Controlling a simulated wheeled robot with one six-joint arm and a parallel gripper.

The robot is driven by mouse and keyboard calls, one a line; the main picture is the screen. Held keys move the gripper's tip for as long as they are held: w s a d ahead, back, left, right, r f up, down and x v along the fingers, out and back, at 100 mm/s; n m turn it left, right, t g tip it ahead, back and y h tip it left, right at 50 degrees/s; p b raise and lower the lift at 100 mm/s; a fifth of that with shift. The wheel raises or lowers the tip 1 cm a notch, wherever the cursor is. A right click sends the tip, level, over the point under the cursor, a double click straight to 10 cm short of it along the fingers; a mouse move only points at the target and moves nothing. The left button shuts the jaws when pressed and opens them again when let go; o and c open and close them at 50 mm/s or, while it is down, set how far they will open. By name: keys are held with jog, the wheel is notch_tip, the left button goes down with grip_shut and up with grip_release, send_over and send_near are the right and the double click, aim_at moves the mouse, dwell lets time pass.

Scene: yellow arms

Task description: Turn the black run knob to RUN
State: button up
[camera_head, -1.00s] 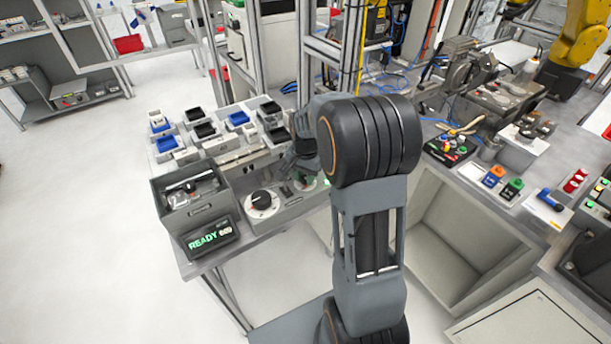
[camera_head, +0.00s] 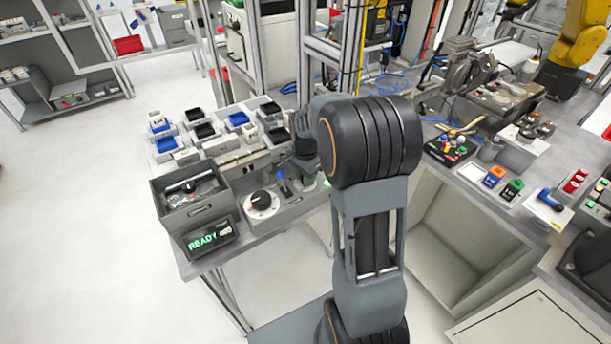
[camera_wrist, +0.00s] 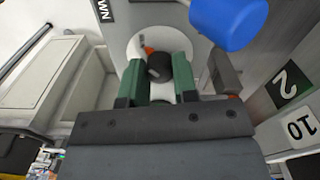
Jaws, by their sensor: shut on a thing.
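A black knob (camera_wrist: 158,68) with an orange mark beside it sits on a round white plate (camera_wrist: 134,48) in the wrist view. My gripper (camera_wrist: 159,77) has its two green fingers on either side of this knob and is shut on it. In the head view my gripper (camera_head: 308,178) points down at the bench, right of a blue-topped lever, and the knob in it is hidden. Another black knob (camera_head: 261,198) on a white dial stands to the left, clear of my gripper. No RUN lettering is readable.
The blue lever top (camera_wrist: 230,22) stands close to my right finger in the wrist view; the lever (camera_head: 281,176) also shows in the head view. A grey bin (camera_head: 192,205) and a READY display (camera_head: 210,238) are at left. Small trays (camera_head: 200,131) stand behind.

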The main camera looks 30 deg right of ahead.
jog(key=o, duration=0.9)
jog(key=shift+o, duration=0.2)
jog(key=shift+r, duration=0.1)
notch_tip(320, 180, up, 14)
jog(key=shift+f, duration=0.2)
dwell(0.3)
jog(key=s+a+f+n+t, duration=0.2)
jog(key=s+a+n, duration=0.2)
jog(key=s+n, duration=0.3)
jog(key=s+a+f+n+t, duration=0.1)
jog(key=s+a+f+n, duration=0.1)
jog(key=s+a+n, duration=0.3)
jog(key=s+n, duration=0.2)
jog(key=s, duration=0.2)
jog(key=shift+s+a+n+t, duration=0.15)
jog(key=shift+a+n+t, duration=0.15)
jog(key=shift+t, duration=0.1)
